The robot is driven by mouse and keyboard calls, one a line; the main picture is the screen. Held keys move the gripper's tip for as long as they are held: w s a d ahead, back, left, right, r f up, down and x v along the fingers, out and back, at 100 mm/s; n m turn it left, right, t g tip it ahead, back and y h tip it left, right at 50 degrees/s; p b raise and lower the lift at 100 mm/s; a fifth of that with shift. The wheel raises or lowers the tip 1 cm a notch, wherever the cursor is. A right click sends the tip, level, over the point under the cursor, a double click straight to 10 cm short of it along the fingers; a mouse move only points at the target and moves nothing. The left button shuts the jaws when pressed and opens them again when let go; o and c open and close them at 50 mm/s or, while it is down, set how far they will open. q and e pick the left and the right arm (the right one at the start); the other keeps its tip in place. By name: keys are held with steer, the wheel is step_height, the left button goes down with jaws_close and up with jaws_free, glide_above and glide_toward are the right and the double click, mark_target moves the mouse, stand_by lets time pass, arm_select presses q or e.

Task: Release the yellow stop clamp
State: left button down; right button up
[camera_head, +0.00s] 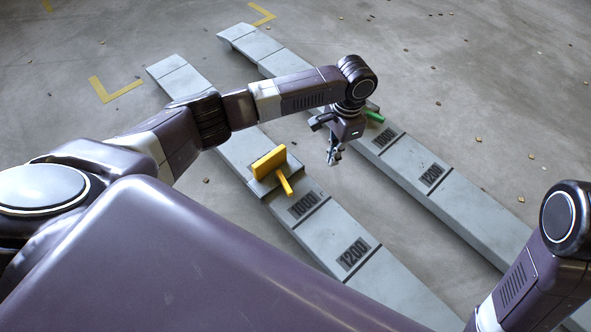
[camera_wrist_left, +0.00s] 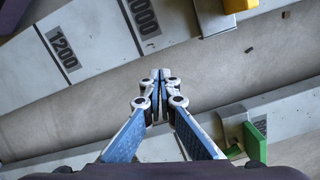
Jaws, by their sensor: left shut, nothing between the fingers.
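The yellow stop clamp (camera_head: 268,162) has an upright plate and a short bar handle. It sits on a grey block on the nearer rail (camera_head: 318,220), beside the 1000 mark. In the left wrist view a corner of the yellow clamp (camera_wrist_left: 238,4) shows at the top edge; the rest is cut off. My left gripper (camera_head: 333,158) is shut and empty, pointing down over the gap between the two rails, to the right of the yellow clamp and apart from it. Its closed fingers (camera_wrist_left: 160,76) show in the left wrist view. My right gripper is out of view.
A green clamp (camera_head: 375,116) sits on the farther rail (camera_head: 410,160), partly hidden behind my left wrist; it also shows in the left wrist view (camera_wrist_left: 255,142). The rails carry 1000 and 1200 marks. Concrete floor (camera_head: 480,90) around is open, with small scattered debris.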

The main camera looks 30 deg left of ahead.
arm_select(q)
steer(key=shift+n+g+y, duration=0.3)
steer(key=shift+g+y, duration=0.3)
steer(key=shift+g, duration=0.1)
steer(key=a, duration=0.1)
steer(key=s+a+r, duration=0.1)
steer(key=a, duration=0.2)
steer(key=shift+s+a+r, duration=0.2)
steer(key=shift+a, duration=0.05)
